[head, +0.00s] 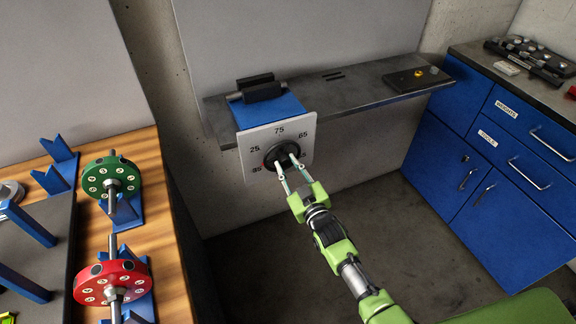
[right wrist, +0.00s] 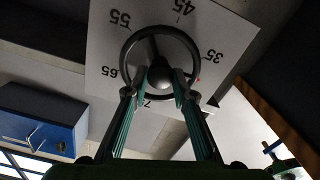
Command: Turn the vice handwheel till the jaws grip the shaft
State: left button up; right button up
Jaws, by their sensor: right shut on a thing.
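The black handwheel (head: 283,157) sits on a white dial plate (head: 250,142) with numbers around it. The plate is on the front of a blue vice (head: 284,106) on the grey shelf. The vice has dark jaws (head: 258,88), with a grey shaft (head: 236,97) at them. I cannot tell whether they touch it. My right gripper (head: 291,163) is shut on the handwheel. In the right wrist view, the fingers reach inside the wheel's rim (right wrist: 125,68), one on each side near its hub (right wrist: 159,72).
A wooden bench (head: 172,262) on the left holds a green rotor (head: 96,176) and a red rotor (head: 92,288) with shafts on blue stands. A dark block (head: 416,79) lies on the shelf (head: 347,97). Blue cabinets (head: 480,200) stand right. The floor below the vice is clear.

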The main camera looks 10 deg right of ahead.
jog(key=shift+f+m, duration=0.1)
jog(key=shift+m, duration=0.4)
jog(key=o, duration=1.1)
jog(key=shift+s, duration=0.1)
jog(key=s+d, duration=0.2)
jog(key=s, duration=0.9)
jog(key=shift+s+d, duration=0.15)
jog(key=shift+s, duration=0.15)
